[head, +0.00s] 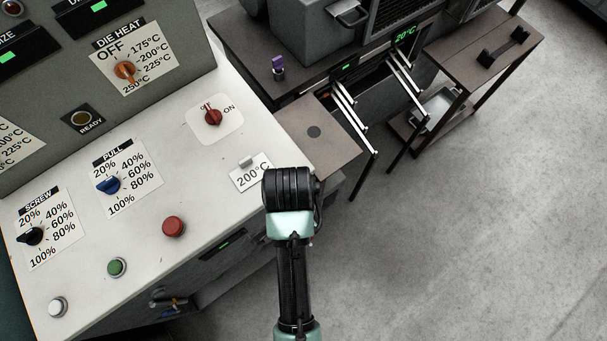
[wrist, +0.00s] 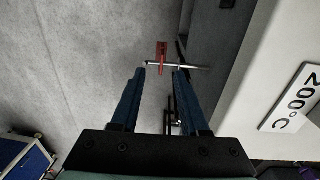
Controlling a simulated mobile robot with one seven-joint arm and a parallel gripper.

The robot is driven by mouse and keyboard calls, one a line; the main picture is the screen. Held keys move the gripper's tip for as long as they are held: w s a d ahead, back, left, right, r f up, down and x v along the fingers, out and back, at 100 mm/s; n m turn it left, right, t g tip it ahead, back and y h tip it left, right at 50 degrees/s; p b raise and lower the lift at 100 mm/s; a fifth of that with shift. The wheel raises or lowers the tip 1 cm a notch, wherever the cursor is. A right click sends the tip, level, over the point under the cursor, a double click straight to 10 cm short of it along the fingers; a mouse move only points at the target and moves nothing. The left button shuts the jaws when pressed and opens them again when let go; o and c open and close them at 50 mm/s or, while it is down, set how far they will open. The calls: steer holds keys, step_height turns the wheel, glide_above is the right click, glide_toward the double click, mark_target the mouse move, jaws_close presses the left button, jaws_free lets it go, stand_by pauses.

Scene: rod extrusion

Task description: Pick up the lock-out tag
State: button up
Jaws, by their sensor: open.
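The lock-out tag (wrist: 162,49) is a small red piece with dark marking, seen in the wrist view just beyond my fingertips. It is at a thin pale metal bar (wrist: 194,67) that runs crosswise by the side of a grey machine. My gripper (wrist: 162,72) is open, its two blue fingers pointing at the tag. The tag's lower red part shows in the gap between the fingertips; I cannot tell how deep it lies between them. No contact is clear. In the head view I cannot make out the tag or the fingers; my arm covers that area.
The white control console (head: 190,180) with knobs and buttons lies left of my arm. A 200°C card (head: 252,173) is on its edge, and also shows at the right of the wrist view (wrist: 290,97). Brown benches (head: 485,55) stand behind. Bare floor (head: 480,220) is open at the right.

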steer(key=f, duration=0.6)
steer(key=shift+s+d, duration=0.1)
steer(key=shift+s, duration=0.3)
steer(key=shift+w+f, duration=0.15)
steer(key=shift+f, duration=3.05)
jaws_close()
